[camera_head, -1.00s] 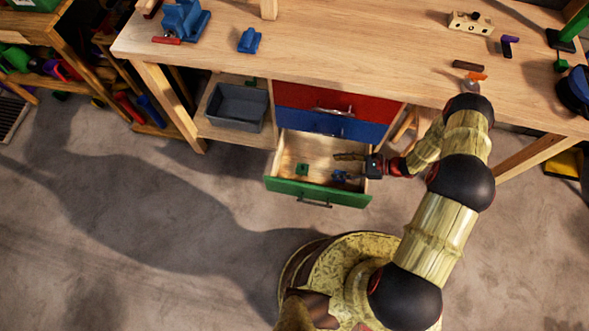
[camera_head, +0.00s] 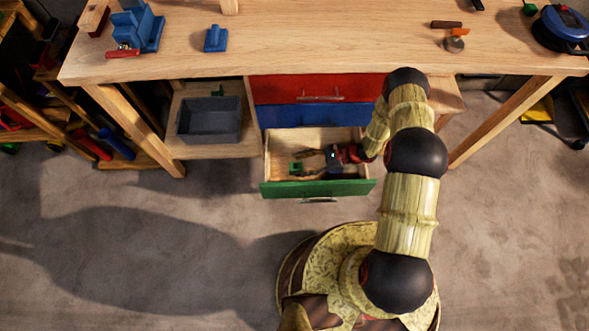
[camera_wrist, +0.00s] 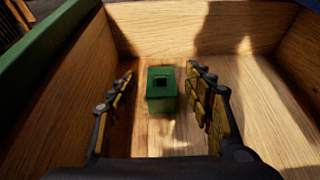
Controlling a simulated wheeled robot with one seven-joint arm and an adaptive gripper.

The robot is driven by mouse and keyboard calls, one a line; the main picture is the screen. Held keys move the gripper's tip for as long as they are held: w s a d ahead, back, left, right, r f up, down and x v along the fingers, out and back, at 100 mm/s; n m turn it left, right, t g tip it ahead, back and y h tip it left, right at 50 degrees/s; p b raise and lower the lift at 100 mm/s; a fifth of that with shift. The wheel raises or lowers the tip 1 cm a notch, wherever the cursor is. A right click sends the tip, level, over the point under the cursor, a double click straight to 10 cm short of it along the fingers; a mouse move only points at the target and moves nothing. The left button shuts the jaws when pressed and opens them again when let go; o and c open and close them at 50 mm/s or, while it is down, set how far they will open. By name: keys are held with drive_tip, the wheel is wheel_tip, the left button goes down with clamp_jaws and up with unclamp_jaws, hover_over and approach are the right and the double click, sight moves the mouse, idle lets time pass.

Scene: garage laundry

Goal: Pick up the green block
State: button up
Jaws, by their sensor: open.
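The green block (camera_wrist: 162,90) lies on the wooden floor of the open drawer (camera_head: 316,189), which has a green front. It has a dark square hole in its top. My gripper (camera_head: 304,162) reaches into the drawer from the right, low down. In the wrist view my gripper (camera_wrist: 160,85) is open, its two fingers on either side of the block with gaps, not touching it. The block is slightly beyond or level with the fingertips; I cannot tell exactly.
The drawer's wooden walls surround my gripper closely. A red drawer (camera_head: 320,88) and a blue drawer (camera_head: 305,116) sit shut above it, under the workbench top (camera_head: 330,45). A grey bin (camera_head: 209,120) stands on the shelf to the left.

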sight(293, 167)
drive_tip(key=b+x, duration=0.1)
drive_tip(key=x, duration=0.3)
drive_tip(key=shift+w+f+b, duration=0.1)
drive_tip(key=shift+f+b, duration=0.1)
drive_tip(key=shift+b, duration=0.15)
drive_tip(key=shift+c, duration=0.8)
drive_tip(key=c, duration=1.1)
